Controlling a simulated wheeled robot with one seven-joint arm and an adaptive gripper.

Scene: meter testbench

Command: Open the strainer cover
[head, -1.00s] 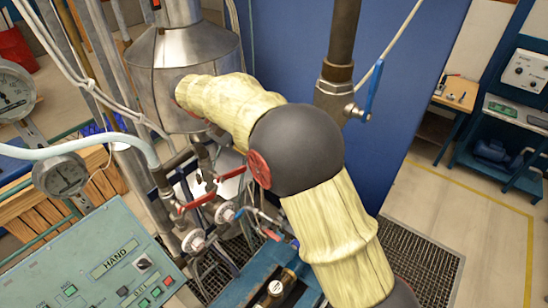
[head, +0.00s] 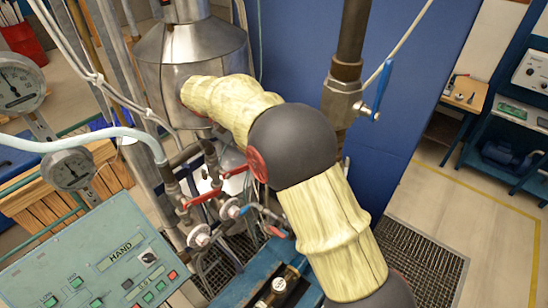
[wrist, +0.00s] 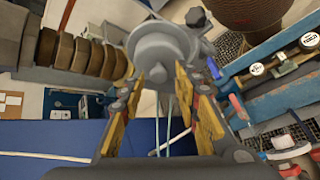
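A grey round cap-like part with a central boss (wrist: 160,48) sits just beyond my fingertips in the wrist view. It looks like the strainer cover, but I cannot be sure. A dark bolt or knob (wrist: 196,17) stands at its upper right. My gripper (wrist: 158,78) has its two yellow-padded fingers apart, with the lower edge of the grey part between or just past their tips. I cannot tell whether the tips touch it. In the head view my own arm hides the gripper and the strainer.
Red-handled valves (head: 218,188) and a control panel (head: 110,260) lie left of my arm in the head view. A vertical pipe with a blue-handled valve (head: 345,98) stands behind it. A blue bench frame (wrist: 275,85) runs at the right in the wrist view. Open floor (head: 490,225) lies right.

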